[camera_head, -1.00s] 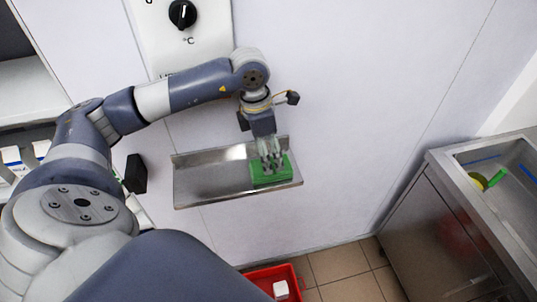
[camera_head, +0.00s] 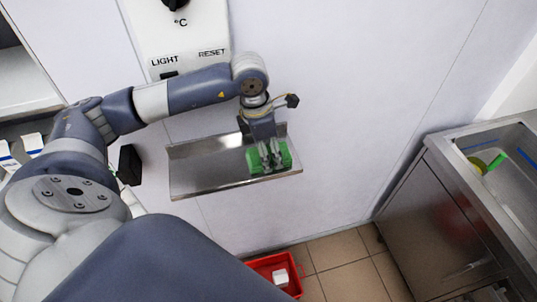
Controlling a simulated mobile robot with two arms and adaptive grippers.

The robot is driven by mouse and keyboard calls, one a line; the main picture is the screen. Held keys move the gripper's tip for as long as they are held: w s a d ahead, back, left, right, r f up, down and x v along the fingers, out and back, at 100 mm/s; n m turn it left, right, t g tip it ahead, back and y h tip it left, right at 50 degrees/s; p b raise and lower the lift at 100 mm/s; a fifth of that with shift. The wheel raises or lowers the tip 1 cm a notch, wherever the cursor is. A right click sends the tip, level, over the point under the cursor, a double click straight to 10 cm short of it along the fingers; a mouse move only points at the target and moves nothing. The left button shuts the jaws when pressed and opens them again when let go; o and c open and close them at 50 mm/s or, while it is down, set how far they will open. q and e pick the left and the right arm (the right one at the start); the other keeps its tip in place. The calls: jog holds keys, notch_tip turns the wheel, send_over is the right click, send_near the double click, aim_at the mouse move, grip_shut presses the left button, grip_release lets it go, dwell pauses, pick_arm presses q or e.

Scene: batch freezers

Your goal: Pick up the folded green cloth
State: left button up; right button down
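The folded green cloth (camera_head: 284,159) lies at the right end of a shallow steel shelf (camera_head: 205,178) on the white wall. My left gripper (camera_head: 272,165) points down at the cloth, with its fingertips on or just over it. The fingers cover the middle of the cloth, and I cannot tell whether they grip it. My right gripper is not in view.
A control panel (camera_head: 190,55) with a dial and LIGHT and RESET labels is on the wall above the shelf. A steel sink unit (camera_head: 420,195) stands at the right. A red crate (camera_head: 262,267) with a white item is on the tiled floor below. The shelf's left part is bare.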

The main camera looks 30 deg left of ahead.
aim_at(270, 152)
pick_arm(q)
jog(key=shift+w+a+r+p, duration=0.15)
jog(key=shift+r+p, duration=0.25)
jog(key=shift+r, duration=0.25)
notch_tip(270, 152, up, 2)
jog(key=shift+r+p, duration=0.25)
jog(key=shift+p, duration=0.3)
jog(key=s+a+r+b, duration=0.1)
jog(key=s+a+b, duration=0.1)
jog(key=s+b, duration=1)
jog(key=s, duration=0.4)
jog(key=shift+a, duration=0.35)
jog(key=shift+o, duration=1.4)
jog(key=shift+c, duration=1)
